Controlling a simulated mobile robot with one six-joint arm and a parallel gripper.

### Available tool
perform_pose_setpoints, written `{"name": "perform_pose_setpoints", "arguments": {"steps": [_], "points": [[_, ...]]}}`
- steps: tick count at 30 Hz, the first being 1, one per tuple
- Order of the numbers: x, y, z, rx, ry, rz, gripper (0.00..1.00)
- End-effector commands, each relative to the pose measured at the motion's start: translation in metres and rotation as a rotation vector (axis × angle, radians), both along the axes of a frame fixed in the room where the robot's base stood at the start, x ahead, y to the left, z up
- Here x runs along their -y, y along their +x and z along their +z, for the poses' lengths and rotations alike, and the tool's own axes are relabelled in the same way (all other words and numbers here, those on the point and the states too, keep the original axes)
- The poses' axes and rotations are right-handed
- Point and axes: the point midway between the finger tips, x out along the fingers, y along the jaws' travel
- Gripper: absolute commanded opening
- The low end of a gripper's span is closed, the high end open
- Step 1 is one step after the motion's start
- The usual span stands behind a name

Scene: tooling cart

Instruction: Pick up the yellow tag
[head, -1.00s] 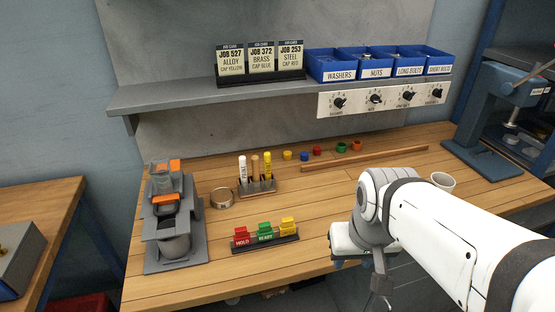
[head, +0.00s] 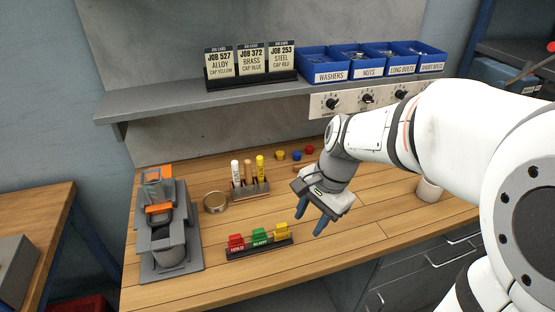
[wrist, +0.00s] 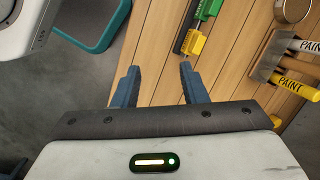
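The yellow tag (head: 281,229) stands at the right end of a dark rack (head: 258,249), beside a green tag (head: 260,235) and a red tag (head: 236,241). My gripper (head: 310,222) is above the bench, to the right of the rack, empty, with its two blue fingers apart. In the wrist view the yellow tag (wrist: 195,44) lies beyond the open fingertips (wrist: 160,72), a little right of their midline, not touching them. The green tag (wrist: 209,8) shows past it at the top edge. The red tag is out of the wrist view.
A marker holder (head: 250,188) with several paint markers and a round tin (head: 216,202) stand behind the rack. A grey fixture (head: 166,235) is at left, a white cup (head: 428,190) at right. The shelf (head: 180,104) overhangs the back.

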Motion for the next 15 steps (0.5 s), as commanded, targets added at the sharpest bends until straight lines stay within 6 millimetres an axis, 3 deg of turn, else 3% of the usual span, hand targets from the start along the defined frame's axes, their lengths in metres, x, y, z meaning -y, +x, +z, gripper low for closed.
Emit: {"name": "perform_pose_setpoints", "arguments": {"steps": [6, 15], "points": [[-0.029, 0.035, -0.001, -0.192, 0.088, -0.332, 0.39], [-0.044, 0.041, -0.024, -0.245, 0.105, -0.420, 0.39]]}}
